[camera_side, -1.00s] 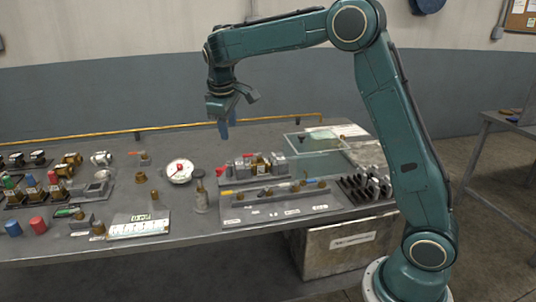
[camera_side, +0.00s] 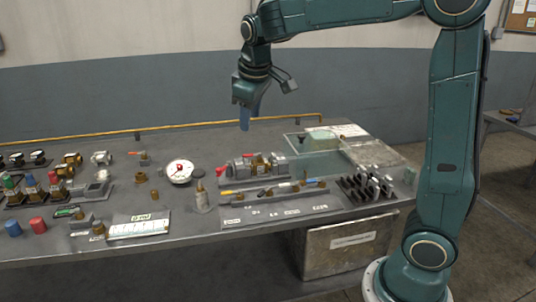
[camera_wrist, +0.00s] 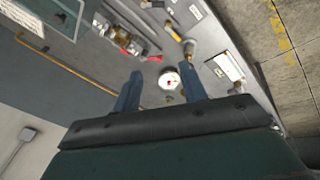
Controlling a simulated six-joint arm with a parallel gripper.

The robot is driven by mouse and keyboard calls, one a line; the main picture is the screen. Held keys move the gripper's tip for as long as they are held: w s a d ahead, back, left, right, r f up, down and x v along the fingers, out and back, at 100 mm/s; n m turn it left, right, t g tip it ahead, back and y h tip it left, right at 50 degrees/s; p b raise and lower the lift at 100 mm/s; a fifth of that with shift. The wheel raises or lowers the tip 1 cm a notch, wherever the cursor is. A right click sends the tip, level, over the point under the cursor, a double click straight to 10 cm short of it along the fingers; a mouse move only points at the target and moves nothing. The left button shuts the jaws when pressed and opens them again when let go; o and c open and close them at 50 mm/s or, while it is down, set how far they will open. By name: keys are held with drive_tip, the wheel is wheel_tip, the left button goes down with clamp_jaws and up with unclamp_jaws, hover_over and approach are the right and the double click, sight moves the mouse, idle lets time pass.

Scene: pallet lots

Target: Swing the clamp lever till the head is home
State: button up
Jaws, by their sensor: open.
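The clamp unit (camera_side: 257,167) sits on the bench right of centre in the side view, grey with a brass part in its middle. A red-tipped lever (camera_side: 221,173) shows at its left end. The unit also shows in the wrist view, with a red piece (camera_wrist: 125,39). How far the clamp head is from its seat is too small to tell. My gripper (camera_side: 244,119) is in the air above the back of the bench, pointing down, clear of the clamp. In the wrist view its two fingers (camera_wrist: 152,92) are apart with nothing between them.
A round white dial with a red mark (camera_side: 179,171) stands left of the clamp. A tool board (camera_side: 290,209) lies in front, a black slotted rack (camera_side: 366,188) to the right. A clear-walled box (camera_side: 318,142) stands behind right. A yellow rail (camera_side: 190,127) runs along the back edge.

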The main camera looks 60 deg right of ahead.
drive_tip(key=shift+s+a+r, duration=0.2)
drive_tip(key=shift+s, duration=0.5)
drive_tip(key=shift+c, duration=0.2)
drive_tip(key=shift+w+f, duration=0.1)
drive_tip(key=shift+w, duration=0.05)
drive_tip(key=c, duration=0.7)
drive_tip(key=shift+w+d+f+m, duration=0.1)
drive_tip(key=shift+w+f+m, duration=0.05)
drive_tip(key=shift+w+m, duration=0.15)
clamp_jaws()
drive_tip(key=w+d+f+m+y, duration=0.1)
drive_tip(key=w+d+f+m, duration=0.2)
drive_tip(key=w+f+m, duration=0.4)
drive_tip(key=w+f, duration=0.3)
drive_tip(key=w, duration=0.1)
drive_tip(key=shift+f+m+g, duration=0.15)
drive_tip(key=shift+m+g, duration=0.15)
drive_tip(key=shift+g, duration=0.1)
